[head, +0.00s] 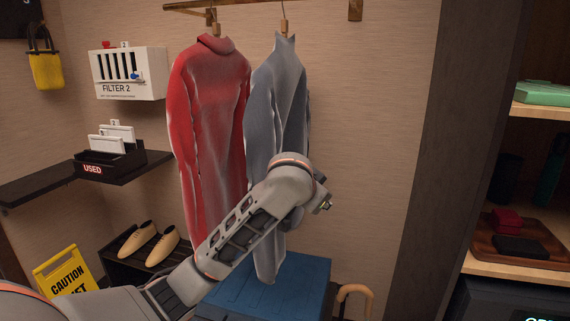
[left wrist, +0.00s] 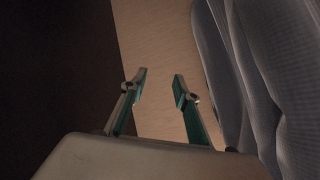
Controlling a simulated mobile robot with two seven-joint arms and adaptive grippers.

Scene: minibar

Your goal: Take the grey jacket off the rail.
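The grey jacket (head: 276,85) hangs from a hanger on the wooden rail (head: 184,5), to the right of a red jacket (head: 207,110). My left arm reaches in front of the grey jacket and hides part of its lower half. My left gripper (head: 325,204) is at the jacket's right side, mostly hidden behind the wrist. In the left wrist view my left gripper (left wrist: 160,88) is open with nothing between its fingers. The grey jacket (left wrist: 265,75) fills the right side there, beside the right finger; whether they touch is unclear. My right gripper is not in view.
A blue box (head: 290,285) stands on the floor below the jackets, with a curved cane handle (head: 355,291) beside it. A dark post (head: 435,140) and shelves (head: 530,268) stand at right. Shoes (head: 150,241) and a yellow caution sign (head: 64,272) are at lower left.

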